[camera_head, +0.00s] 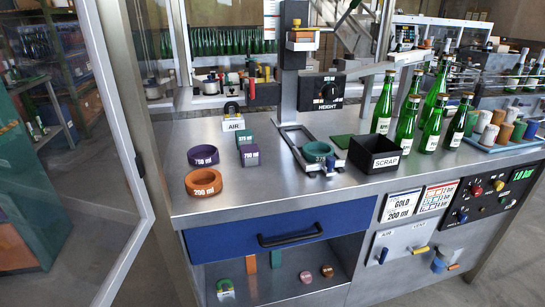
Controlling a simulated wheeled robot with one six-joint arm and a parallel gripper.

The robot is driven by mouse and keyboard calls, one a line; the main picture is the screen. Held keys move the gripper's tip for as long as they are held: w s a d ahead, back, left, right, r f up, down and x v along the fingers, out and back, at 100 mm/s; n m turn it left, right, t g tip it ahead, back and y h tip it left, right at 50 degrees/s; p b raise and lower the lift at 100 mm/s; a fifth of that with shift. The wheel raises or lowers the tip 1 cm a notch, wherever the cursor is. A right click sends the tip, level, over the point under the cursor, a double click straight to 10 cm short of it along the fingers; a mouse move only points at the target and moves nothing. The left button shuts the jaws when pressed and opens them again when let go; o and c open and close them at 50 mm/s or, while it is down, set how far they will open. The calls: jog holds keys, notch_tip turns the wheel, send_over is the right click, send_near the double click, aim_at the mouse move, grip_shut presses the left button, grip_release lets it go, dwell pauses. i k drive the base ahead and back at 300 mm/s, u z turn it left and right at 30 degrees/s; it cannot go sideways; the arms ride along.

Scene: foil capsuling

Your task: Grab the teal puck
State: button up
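A round teal puck (318,151) with a number on its front sits in the slot of the metal base plate (292,140) under the press column. Its rim stands up around a darker hollow. A small blue-and-white clamp-like part (330,168) is close in front of it. A teal block (243,137) with a label also stands on the bench, left of the press, behind a purple block (250,156). My gripper is not in view.
An orange 200 ml ring (203,182) and a purple 750 ml ring (203,157) lie on the bench at left. A black SCRAP bin (376,153) stands close right of the teal puck. Several green bottles (407,120) stand farther right. The press column (289,75) rises behind the puck.

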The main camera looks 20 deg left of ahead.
aim_at(315, 152)
jog(key=u, duration=1.25)
jog(key=i, duration=1)
